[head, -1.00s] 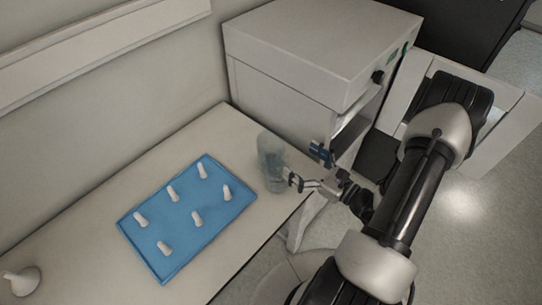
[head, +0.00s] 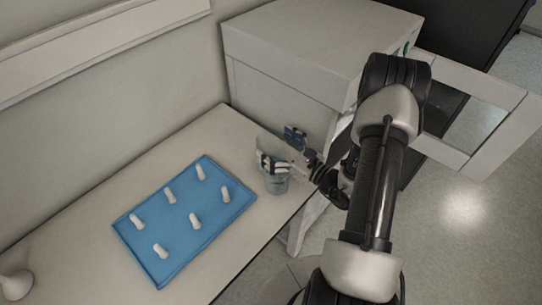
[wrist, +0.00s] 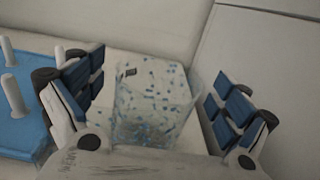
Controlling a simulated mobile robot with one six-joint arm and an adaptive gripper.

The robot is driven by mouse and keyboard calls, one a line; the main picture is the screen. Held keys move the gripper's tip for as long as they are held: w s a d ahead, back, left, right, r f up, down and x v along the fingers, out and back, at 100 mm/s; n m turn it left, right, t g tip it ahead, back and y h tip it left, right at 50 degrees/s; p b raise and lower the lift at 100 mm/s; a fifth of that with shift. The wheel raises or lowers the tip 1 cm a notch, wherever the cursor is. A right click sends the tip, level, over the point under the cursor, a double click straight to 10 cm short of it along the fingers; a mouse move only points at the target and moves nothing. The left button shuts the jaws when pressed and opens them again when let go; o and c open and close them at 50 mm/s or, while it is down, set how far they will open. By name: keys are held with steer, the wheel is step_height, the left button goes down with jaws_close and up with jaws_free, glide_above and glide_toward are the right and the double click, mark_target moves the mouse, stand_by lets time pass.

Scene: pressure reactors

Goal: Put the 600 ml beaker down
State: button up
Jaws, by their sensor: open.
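The clear glass 600 ml beaker (head: 277,184) stands upright on the pale bench, right of the blue mat and near the bench's front edge. My gripper (head: 283,148) is open at the beaker's upper part, with one finger in front of it and the other at its far right side. In the wrist view the beaker (wrist: 152,112) is between the two blue-padded fingers of my gripper (wrist: 158,95), with gaps showing on both sides. My finger hides part of the beaker's wall in the head view.
The blue mat (head: 150,252) with several white pegs lies left of the beaker. A large pale cabinet (head: 275,95) stands close behind and right. A white object (head: 15,285) is at the lower left. Bare bench lies between mat and wall.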

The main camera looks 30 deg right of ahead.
steer(key=shift+c, duration=0.4)
steer(key=c, duration=1.5)
steer(key=shift+c, duration=0.9)
steer(key=shift+r, duration=0.1)
